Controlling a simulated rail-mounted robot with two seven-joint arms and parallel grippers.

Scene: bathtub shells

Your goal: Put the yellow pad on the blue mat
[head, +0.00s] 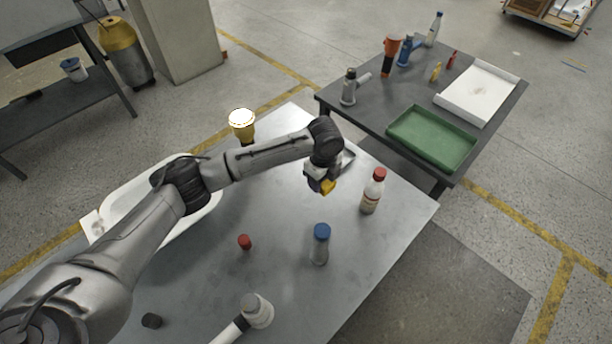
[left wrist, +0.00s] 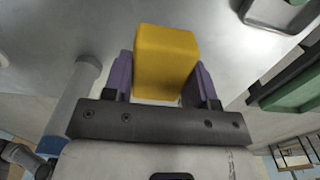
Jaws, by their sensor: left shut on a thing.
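My left gripper (head: 322,183) is shut on the yellow pad (head: 329,187), above the grey metal table. In the left wrist view the yellow pad (left wrist: 166,62) sits between the two purple fingers of the left gripper (left wrist: 165,78). No blue mat shows in either view; my arm hides part of the table. My right gripper is not in view.
On the grey table (head: 284,285) stand a blue-capped bottle (head: 319,246), a red-capped bottle (head: 372,192) and a lit yellow lamp (head: 242,124). A metal tray (head: 347,158) is partly behind my gripper. A second table holds a green tray (head: 432,139) and white tray (head: 478,93).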

